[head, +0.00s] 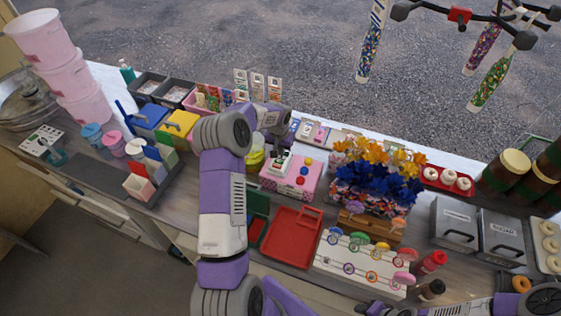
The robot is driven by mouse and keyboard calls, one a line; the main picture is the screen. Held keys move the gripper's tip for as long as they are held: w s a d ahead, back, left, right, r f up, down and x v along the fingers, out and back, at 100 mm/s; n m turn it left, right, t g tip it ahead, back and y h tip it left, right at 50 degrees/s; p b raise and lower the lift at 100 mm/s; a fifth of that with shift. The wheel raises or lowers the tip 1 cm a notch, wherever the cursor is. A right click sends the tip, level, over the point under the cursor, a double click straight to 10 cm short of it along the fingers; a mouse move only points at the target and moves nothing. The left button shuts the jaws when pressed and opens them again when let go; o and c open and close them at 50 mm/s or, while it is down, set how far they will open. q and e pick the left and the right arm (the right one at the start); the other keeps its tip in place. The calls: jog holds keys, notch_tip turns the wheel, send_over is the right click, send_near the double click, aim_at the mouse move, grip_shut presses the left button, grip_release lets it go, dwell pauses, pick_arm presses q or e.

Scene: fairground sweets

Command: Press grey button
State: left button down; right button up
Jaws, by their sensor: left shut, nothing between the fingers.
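A pink box (291,187) stands on the counter near the middle of the head view. Its top carries coloured buttons: a yellow one (308,161), a blue one (304,171) and a red one (301,182). I cannot make out a grey button; the left part of the box top is partly covered. My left arm reaches up from the bottom and bends right. My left gripper (280,164) points down over the left part of the box top, shut and empty. I cannot tell whether it touches the box. My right gripper (375,308) is partly cut off at the bottom edge.
A red tray (291,238) lies in front of the pink box. Blue and orange flowers (375,175) stand close on its right, with a white lollipop stand (360,267) in front. Metal boxes (453,225) stand further right. Pink buckets (62,70) are stacked at the far left.

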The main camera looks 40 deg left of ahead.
pick_arm(q)
jog(key=shift+f+b, duration=0.65)
jog(key=shift+f, duration=0.2)
notch_tip(320, 180, up, 8)
jog(key=p, duration=0.4)
dwell(0.5)
dwell(0.5)
